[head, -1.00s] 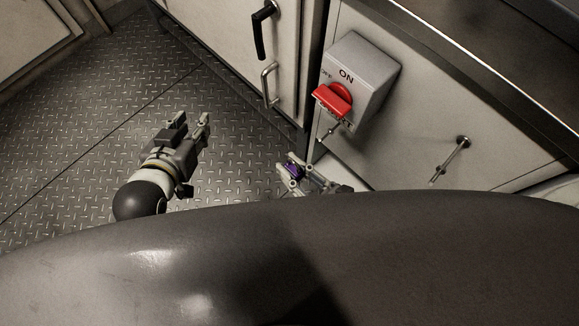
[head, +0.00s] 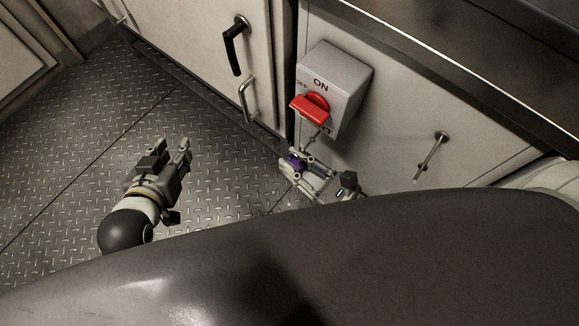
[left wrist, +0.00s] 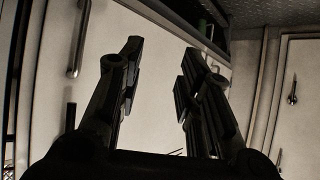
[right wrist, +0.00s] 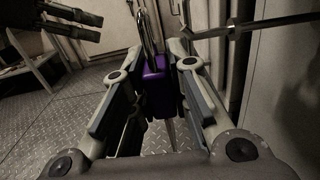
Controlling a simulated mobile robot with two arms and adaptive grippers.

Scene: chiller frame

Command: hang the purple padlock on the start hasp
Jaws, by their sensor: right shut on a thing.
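The purple padlock (head: 296,162) is between the fingers of my right gripper (head: 300,168), which is shut on it. In the right wrist view the padlock (right wrist: 158,88) is upright with its metal shackle pointing up. The grey switch box (head: 334,84) has a red handle (head: 312,104) and an ON label. A thin metal hasp (head: 317,141) hangs below the handle, just above my right gripper; the padlock appears apart from it, though the gap is hard to judge. My left gripper (head: 170,150) is open and empty over the floor; its parted fingers (left wrist: 160,75) show in the left wrist view.
A cabinet door with a black handle (head: 234,45) and a metal handle (head: 248,100) stands left of the box. A metal pin (head: 430,157) sticks out of the panel at right. The patterned floor (head: 80,150) at left is clear.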

